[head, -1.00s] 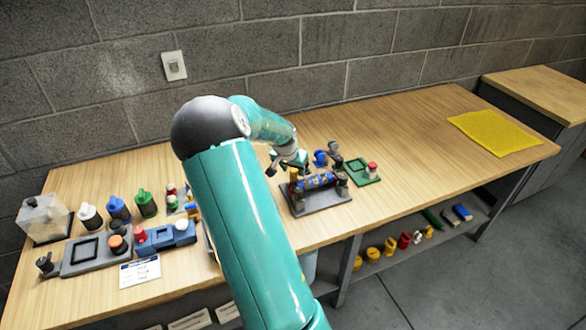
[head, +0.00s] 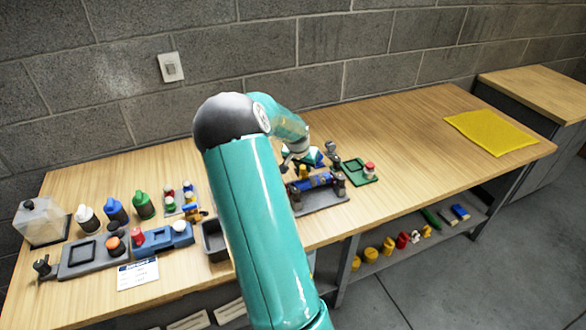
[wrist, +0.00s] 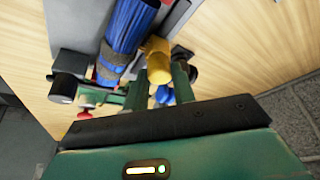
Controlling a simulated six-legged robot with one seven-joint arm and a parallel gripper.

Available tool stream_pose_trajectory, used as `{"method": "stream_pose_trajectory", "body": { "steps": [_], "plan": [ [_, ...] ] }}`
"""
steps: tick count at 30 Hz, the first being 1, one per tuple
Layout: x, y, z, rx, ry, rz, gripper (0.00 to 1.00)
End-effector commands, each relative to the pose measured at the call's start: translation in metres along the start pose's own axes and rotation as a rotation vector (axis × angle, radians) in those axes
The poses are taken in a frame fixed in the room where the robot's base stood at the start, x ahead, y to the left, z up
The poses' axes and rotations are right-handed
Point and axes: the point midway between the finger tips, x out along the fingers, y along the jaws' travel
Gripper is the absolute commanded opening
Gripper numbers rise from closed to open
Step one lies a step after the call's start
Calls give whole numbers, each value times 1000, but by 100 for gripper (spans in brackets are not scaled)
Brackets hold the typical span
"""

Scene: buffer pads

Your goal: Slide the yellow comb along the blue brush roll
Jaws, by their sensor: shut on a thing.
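The blue brush roll (head: 320,180) lies across a grey stand on the bench in the head view. It is large at the top of the wrist view (wrist: 128,25). The yellow comb (wrist: 157,55) is beside the roll in the wrist view, at my fingertips. It also shows small in the head view (head: 303,172), near the roll's left half. My gripper (wrist: 155,82) is shut on the yellow comb, and the green fingers partly hide it. Whether the comb's teeth touch the bristles, I cannot tell. In the head view my gripper (head: 300,164) is behind the roll.
A green tray (head: 365,180) with a red-topped piece stands right of the roll's stand. A grey bin (head: 213,240) and a blue block (head: 165,238) are to the left. Bottles stand farther left. A yellow mat (head: 492,132) lies far right, with clear bench before it.

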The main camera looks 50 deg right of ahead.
Motion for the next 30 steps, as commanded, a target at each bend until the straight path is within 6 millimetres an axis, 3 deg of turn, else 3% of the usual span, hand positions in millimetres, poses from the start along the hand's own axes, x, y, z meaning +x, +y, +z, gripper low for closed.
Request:
{"method": "stream_pose_trajectory", "body": {
  "steps": [3, 9, 21, 22, 24, 30],
  "plan": [
    [7, 19, -17, 4, 2, 1, 0],
    [15, 39, -36, 2, 2, -1, 0],
    [16, 43, -41, -1, 2, -1, 0],
    [16, 43, -41, -1, 2, -1, 32],
    [16, 43, -40, -1, 2, -1, 45],
    [16, 43, -40, -1, 1, 0, 48]
  ]
}}
